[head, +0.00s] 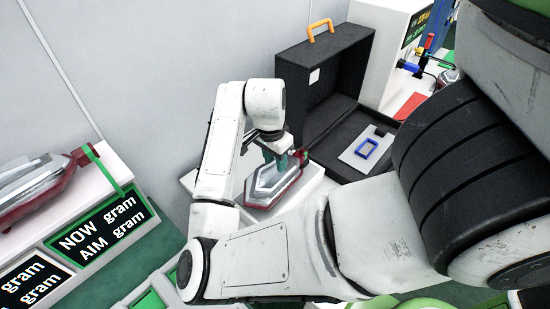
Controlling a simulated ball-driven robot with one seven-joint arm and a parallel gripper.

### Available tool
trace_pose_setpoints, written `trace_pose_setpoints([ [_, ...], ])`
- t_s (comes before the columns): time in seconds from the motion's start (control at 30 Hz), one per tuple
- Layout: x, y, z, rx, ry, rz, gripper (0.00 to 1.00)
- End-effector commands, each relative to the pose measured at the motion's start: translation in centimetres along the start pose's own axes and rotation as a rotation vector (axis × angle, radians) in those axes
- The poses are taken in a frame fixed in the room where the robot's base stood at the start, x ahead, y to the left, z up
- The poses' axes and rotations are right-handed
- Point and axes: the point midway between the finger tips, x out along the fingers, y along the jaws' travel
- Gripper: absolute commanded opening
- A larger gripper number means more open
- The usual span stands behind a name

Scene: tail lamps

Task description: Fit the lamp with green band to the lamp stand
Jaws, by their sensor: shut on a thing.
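My gripper (283,165) points down and is shut on a red and silver lamp (272,187). This lamp lies over a white surface (312,184) in front of an open black case. A teal-green part shows where the fingers meet the lamp; I cannot tell whether it is a band or part of the fingers. Another red and silver lamp (38,186) lies on a white-topped stand (118,172) at the left. I cannot tell for sure which support is the lamp stand.
The open black case (325,62) has an orange handle (320,27) and a blue frame (367,149) on a light plate inside. "NOW gram / AIM gram" panels (100,232) face front at the left. A cluttered white bench (413,83) is at the back right.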

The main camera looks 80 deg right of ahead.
Motion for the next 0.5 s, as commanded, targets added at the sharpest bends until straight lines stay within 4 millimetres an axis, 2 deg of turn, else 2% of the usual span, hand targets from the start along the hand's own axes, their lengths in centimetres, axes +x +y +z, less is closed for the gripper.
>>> trace_pose_setpoints([
  [0.1,0.4,0.0,0.05,0.0,0.001,0.0,0.0],
  [0.13,0.26,-0.01,0.03,0.0,0.001,0.0,0.39],
  [0.4,0.26,0.01,0.02,0.0,0.0,0.0,0.64],
  [0.5,0.26,0.01,0.02,0.0,0.0,0.0,0.66],
])
